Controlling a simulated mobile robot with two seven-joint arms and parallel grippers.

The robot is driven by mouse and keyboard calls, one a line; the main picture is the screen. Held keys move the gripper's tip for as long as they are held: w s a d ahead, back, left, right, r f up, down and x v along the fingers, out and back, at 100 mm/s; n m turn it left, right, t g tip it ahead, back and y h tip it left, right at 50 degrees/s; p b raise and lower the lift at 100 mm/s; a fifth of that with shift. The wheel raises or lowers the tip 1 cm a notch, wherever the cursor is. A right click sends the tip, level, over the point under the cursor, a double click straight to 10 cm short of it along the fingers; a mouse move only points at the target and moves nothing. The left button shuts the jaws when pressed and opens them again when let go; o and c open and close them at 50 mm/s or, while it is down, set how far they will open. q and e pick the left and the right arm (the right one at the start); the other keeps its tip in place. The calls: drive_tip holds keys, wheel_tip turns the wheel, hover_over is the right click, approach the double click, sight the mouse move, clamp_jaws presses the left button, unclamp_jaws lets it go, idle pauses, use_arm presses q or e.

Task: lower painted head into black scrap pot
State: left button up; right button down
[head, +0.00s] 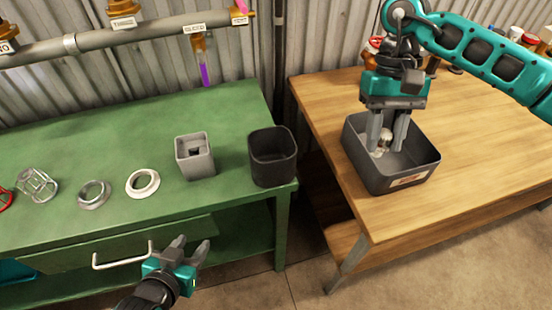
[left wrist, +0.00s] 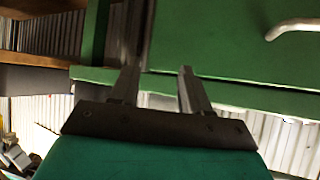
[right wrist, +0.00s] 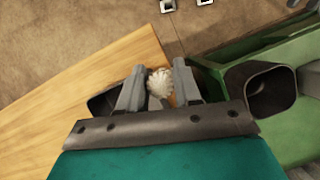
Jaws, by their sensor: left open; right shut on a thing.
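The black scrap pot (head: 272,160) stands upright on the right end of the green bench; it also shows at the right of the right wrist view (right wrist: 272,92). My right gripper (head: 385,145) points down into a dark grey bin (head: 405,180) on the wooden table, to the right of the pot. It is shut on a small whitish, ribbed painted head (right wrist: 160,82), which shows between the fingers. The head's lower part is hard to make out. My left gripper (head: 190,250) is open and empty in front of the green bench, beside the drawer handle.
A tagged pipe (head: 160,32) runs along the wall above. A floor gap separates the bench and wooden table (head: 460,160). Several small items stand at the table's back.

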drive_tip(key=shift+a, duration=0.1)
idle(0.5)
drive_tip(key=w+a+b, duration=0.3)
drive_tip(key=w+a, duration=0.1)
drive_tip(key=a, duration=0.5)
drive_tip(key=w+a+b, duration=0.4)
drive_tip(key=a, duration=0.6)
drive_tip(key=shift+w+f, duration=0.15)
drive_tip(key=shift+f, duration=0.25)
drive_tip(key=shift+s, duration=0.4)
drive_tip(key=shift+f, duration=0.1)
